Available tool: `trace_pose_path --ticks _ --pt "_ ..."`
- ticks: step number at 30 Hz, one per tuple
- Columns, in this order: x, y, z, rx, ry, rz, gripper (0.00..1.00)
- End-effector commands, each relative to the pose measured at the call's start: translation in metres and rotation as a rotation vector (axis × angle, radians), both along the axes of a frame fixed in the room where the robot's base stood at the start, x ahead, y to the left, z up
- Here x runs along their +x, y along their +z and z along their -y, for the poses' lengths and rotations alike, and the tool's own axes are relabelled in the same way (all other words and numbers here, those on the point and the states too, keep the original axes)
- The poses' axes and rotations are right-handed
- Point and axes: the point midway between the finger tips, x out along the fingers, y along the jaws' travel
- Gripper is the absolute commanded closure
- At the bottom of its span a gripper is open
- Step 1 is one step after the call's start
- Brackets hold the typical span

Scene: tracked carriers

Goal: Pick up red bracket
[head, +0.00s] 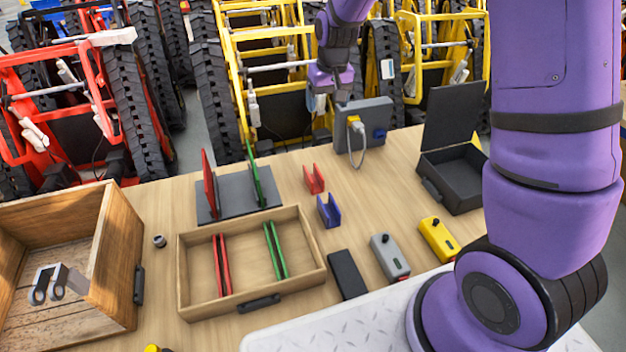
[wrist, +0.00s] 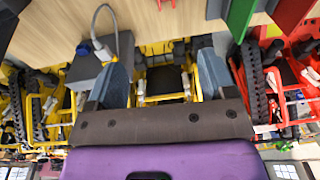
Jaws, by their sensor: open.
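The red bracket (head: 314,179) is a small U-shaped piece standing on the wooden table, just behind a similar blue bracket (head: 328,211). My gripper (head: 332,99) is at the table's far edge, beyond the red bracket and beside the grey box, well apart from the bracket. In the wrist view my gripper (wrist: 161,66) has its two fingers spread, with nothing between them. A small red piece at the top edge of the wrist view, probably the red bracket (wrist: 166,3), is mostly cut off.
A grey box (head: 377,112) with a cable stands near my gripper. Left of the brackets are a grey stand (head: 232,204) with upright red and green plates and a wooden tray (head: 199,297). An open black case (head: 460,185) is right. Bare table surrounds the red bracket.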

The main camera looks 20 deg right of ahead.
Motion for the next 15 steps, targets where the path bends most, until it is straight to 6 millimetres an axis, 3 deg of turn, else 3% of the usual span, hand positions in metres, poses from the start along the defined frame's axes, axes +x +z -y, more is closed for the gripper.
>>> trace_pose_path --ticks 1,9,15 --pt "0.008 -0.024 -0.003 -0.004 0.001 -0.022 0.23" --pt "0.038 -0.13 -0.014 -0.024 0.001 -0.09 0.23" --pt "0.044 -0.179 -0.018 -0.034 0.004 -0.116 0.23"
